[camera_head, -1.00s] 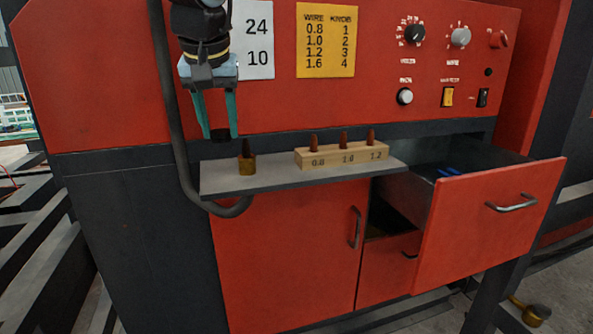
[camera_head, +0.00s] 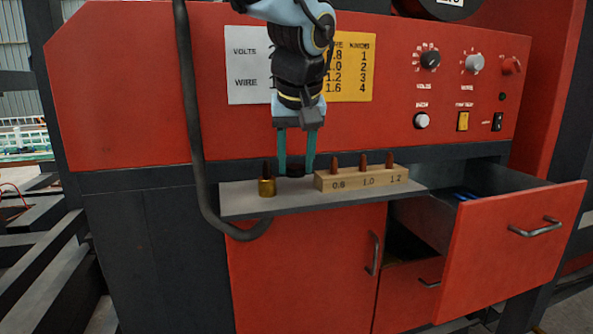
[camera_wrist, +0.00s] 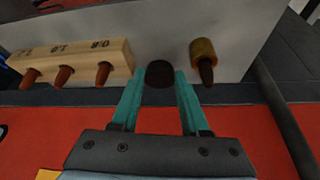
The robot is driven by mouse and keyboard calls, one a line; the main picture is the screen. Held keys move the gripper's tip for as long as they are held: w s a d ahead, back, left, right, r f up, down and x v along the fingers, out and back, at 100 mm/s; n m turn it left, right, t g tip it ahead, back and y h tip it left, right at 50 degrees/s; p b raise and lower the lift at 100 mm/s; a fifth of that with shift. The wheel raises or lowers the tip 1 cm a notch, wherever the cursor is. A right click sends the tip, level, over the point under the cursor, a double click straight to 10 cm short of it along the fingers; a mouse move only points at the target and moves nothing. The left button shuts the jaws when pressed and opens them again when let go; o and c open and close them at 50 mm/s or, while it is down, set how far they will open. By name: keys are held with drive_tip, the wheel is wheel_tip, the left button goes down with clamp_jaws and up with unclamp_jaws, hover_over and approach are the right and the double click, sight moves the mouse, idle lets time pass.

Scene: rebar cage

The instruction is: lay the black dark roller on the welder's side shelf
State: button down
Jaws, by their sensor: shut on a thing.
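The black dark roller (camera_head: 296,170) is between the teal fingertips of my gripper (camera_head: 296,168), low over the grey side shelf (camera_head: 320,200) of the red welder. It also shows as a dark round end in the wrist view (camera_wrist: 159,74), between the fingers (camera_wrist: 160,82). The gripper is shut on it. The roller is between a brass piece with a dark tip (camera_head: 267,182) on the left and the wooden block (camera_head: 350,178) on the right. I cannot tell whether the roller touches the shelf.
The wooden block holds 3 copper-coloured tips and is marked 0.8, 1.0 and 1.2. A dark cable (camera_head: 196,120) hangs at the shelf's left end. An open drawer (camera_head: 510,245) juts out at the right. The shelf's front strip is clear.

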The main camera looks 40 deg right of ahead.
drive_tip(key=shift+f, duration=1.25)
drive_tip(key=shift+f, duration=0.2)
drive_tip(key=c, duration=0.7)
unclamp_jaws()
drive_tip(key=shift+r, duration=0.1)
drive_tip(key=b+v, duration=0.1)
drive_tip(key=v, duration=1.1)
drive_tip(key=shift+r+b, duration=0.1)
drive_tip(key=shift+b, duration=0.25)
